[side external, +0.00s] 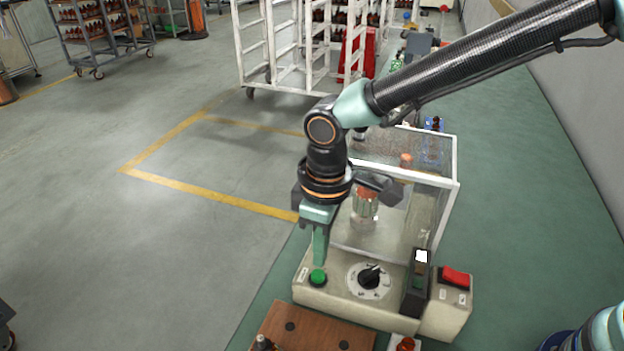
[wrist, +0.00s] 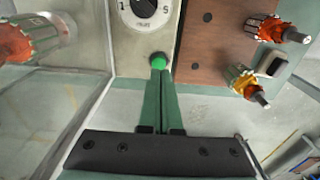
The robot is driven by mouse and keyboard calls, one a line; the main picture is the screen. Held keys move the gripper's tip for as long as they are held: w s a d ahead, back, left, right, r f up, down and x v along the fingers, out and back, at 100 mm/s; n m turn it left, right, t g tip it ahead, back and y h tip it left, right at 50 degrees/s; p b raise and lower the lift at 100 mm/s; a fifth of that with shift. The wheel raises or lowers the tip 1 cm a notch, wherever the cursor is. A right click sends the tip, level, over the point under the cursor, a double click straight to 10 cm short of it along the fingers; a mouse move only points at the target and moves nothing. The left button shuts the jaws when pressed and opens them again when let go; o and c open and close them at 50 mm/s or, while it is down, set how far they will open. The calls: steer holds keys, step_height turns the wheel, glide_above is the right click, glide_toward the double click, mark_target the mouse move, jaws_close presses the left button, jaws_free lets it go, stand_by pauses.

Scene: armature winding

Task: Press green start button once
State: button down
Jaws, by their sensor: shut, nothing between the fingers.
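The green start button (side external: 317,277) sits at the left end of the beige control panel (side external: 337,294) in the side view. In the wrist view the green button (wrist: 158,59) shows just beyond my fingertips. My gripper (side external: 320,262) points down with its fingers together, its tips right at or just above the button. In the wrist view my gripper (wrist: 158,70) is shut and empty, the tips lined up with the button and overlapping its near edge. I cannot tell whether the tips touch the button.
A black rotary dial (side external: 369,278) and a red switch (side external: 455,277) are on the same unit. A clear guard box (side external: 437,200) stands behind the panel. Open floor lies left.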

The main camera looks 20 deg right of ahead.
mark_target(319, 275)
steer(key=shift+f, duration=1.75)
